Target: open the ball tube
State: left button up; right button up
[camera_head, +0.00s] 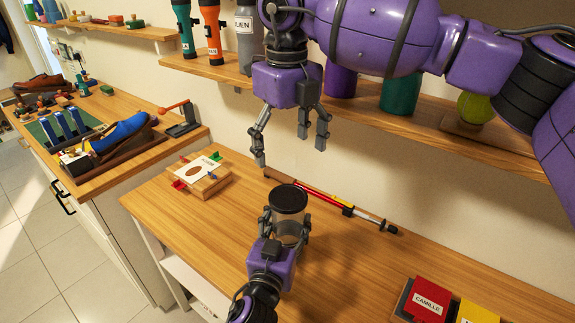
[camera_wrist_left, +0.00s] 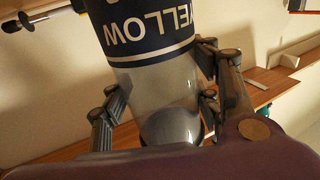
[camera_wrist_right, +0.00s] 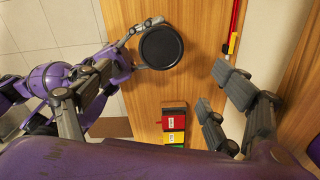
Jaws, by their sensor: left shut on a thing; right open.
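The ball tube is a clear tube (camera_head: 288,231) with a round dark lid (camera_head: 288,198) on its top. It stands roughly upright above the table. My left gripper (camera_head: 286,226) is shut around the tube below the lid. In the left wrist view the tube (camera_wrist_left: 160,82) sits between the fingers, with a dark blue label reading YELLOW upside down. My right gripper (camera_head: 291,152) is open and empty, pointing down above the lid and apart from it. In the right wrist view the lid (camera_wrist_right: 161,46) shows between the spread fingers. I cannot tell whether the tube's bottom touches the table.
A wooden board with coloured pegs (camera_head: 198,175) lies left of the tube. A red and yellow rod (camera_head: 325,197) lies behind it. Red and yellow name-labelled blocks (camera_head: 432,297) are at the front right.

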aim_at(288, 197)
jog(key=shift+m, duration=0.7)
notch_tip(288, 197, down, 11)
jog(key=shift+r, duration=0.1)
jog(key=c, duration=1.4)
jog(key=shift+o, duration=0.2)
jog(key=shift+r, duration=0.1)
jog(key=shift+r, duration=1)
